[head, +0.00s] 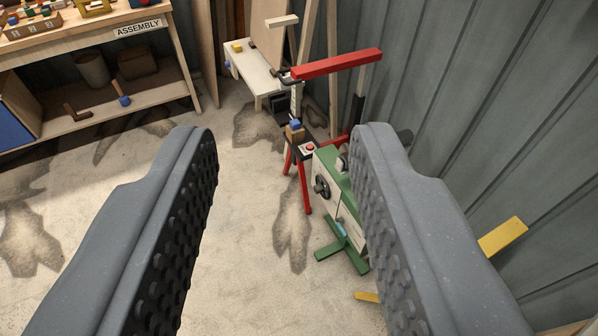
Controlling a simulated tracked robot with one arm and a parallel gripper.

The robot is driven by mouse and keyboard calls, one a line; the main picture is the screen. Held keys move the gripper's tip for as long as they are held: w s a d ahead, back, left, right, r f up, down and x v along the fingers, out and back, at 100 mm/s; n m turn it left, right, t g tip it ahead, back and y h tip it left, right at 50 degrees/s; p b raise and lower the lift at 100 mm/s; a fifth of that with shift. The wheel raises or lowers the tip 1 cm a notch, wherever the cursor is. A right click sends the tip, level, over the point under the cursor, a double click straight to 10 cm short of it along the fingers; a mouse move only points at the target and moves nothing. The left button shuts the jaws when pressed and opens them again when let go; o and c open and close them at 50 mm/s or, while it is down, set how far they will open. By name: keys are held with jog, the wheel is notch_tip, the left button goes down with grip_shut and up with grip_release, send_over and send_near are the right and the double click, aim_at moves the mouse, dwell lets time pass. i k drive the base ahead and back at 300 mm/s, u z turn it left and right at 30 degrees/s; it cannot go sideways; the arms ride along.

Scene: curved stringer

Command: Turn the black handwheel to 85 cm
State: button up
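The black handwheel (322,187) is small in the head view, on the left-facing side of a green and cream machine (345,200). The machine stands on green feet on the floor. My gripper (278,140) is open and empty, with its two grey studded fingers wide apart in the foreground. The handwheel shows between the fingers, well beyond them, and nothing touches it. The right finger hides the machine's right side. No 85 cm mark or scale can be read.
A red stand (305,185) with a long red bar (337,64) is behind the machine. A workbench labelled ASSEMBLY (70,47) is at upper left. A corrugated wall (480,110) runs along the right, with yellow pieces (503,236) near it. The floor at left is clear.

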aim_at(320, 187)
jog(key=u, duration=0.15)
jog(key=i, duration=1.6)
